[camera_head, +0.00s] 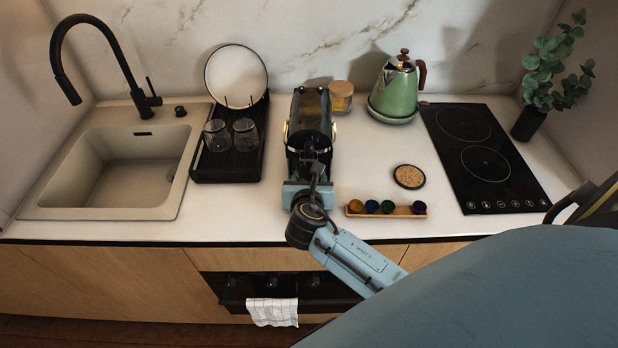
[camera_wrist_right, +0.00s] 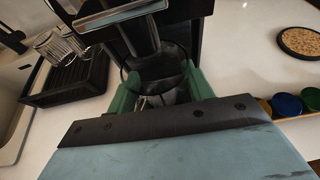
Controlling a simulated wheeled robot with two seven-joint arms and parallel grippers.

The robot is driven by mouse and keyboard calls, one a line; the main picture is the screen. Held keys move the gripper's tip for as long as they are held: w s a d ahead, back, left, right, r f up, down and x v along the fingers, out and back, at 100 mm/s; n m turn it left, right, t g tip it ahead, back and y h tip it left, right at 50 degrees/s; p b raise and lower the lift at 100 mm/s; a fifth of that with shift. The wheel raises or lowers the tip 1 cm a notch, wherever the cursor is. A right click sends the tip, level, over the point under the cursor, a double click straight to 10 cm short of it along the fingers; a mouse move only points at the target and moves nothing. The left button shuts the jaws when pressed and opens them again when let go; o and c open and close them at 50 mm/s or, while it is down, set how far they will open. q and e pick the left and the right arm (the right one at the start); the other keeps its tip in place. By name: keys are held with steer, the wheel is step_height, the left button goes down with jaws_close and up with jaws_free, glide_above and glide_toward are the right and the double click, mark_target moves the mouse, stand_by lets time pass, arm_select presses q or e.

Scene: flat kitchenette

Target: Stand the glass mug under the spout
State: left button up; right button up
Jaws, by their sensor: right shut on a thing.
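The coffee machine (camera_head: 311,108), black with brass-coloured trim, stands at the middle of the counter. My right gripper (camera_head: 308,182) is at its front. In the right wrist view, the green fingers of this gripper (camera_wrist_right: 163,95) are shut on the clear glass mug (camera_wrist_right: 158,78), one on each side. The mug appears upright, at the machine's front below a metal part (camera_wrist_right: 140,35) that looks like the spout area. Whether its base touches the machine's tray cannot be told. In the head view the arm and machine hide the mug. My left gripper is not in view.
A black drying rack (camera_head: 226,170) with two glasses and a plate stands left of the machine, beside the sink (camera_head: 120,175). To the right are a capsule holder (camera_head: 355,213), a cork coaster (camera_head: 409,176), a green kettle (camera_head: 396,92) and a hob (camera_head: 480,150).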

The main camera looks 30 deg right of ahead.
steer(key=o, duration=0.6)
steer(key=shift+f, duration=0.15)
steer(key=o, duration=0.4)
steer(key=v, duration=1.2)
